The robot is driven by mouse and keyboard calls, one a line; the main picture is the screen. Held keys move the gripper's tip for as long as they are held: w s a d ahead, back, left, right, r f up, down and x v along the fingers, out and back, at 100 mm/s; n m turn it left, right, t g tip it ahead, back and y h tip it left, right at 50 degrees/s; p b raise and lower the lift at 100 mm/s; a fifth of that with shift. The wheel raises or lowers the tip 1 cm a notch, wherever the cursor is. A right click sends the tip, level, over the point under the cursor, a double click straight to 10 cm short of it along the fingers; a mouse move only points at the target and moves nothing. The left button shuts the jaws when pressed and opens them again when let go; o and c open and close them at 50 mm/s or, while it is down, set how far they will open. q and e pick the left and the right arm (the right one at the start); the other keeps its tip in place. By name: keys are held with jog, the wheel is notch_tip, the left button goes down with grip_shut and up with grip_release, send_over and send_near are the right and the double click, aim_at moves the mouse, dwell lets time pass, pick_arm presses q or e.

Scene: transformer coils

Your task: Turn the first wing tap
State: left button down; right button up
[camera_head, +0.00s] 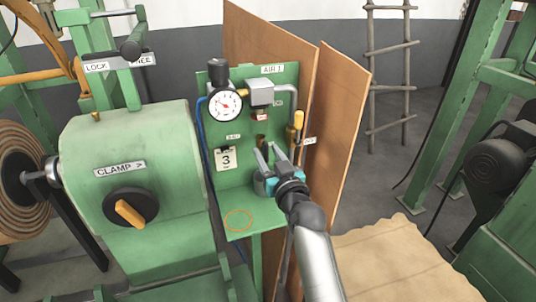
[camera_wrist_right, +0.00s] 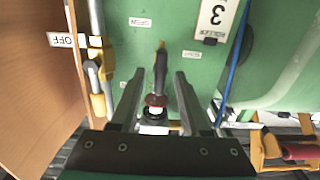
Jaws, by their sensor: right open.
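A small tap (camera_wrist_right: 160,70) with a narrow dark handle and a red-brown collar stands on the green panel in the right wrist view, between my two fingers. In the head view a brass-coloured part of it (camera_head: 262,141) shows just beyond the fingertips; the rest is hidden by my gripper. My right gripper (camera_head: 268,151) is open in front of the green panel, its fingers (camera_wrist_right: 159,73) on either side of the handle with gaps showing. Contact cannot be told. My left gripper is not in view.
The panel (camera_head: 282,78) also carries a pressure gauge (camera_head: 225,104), a number 3 tag (camera_head: 226,158) and a yellow-handled valve (camera_head: 298,120) close right of my gripper. Brown boards (camera_head: 338,130) stand behind it. A green clamp machine (camera_head: 130,150) is at left.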

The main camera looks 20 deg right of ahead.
jog(key=shift+c, duration=0.3)
grip_shut()
dwell(0.4)
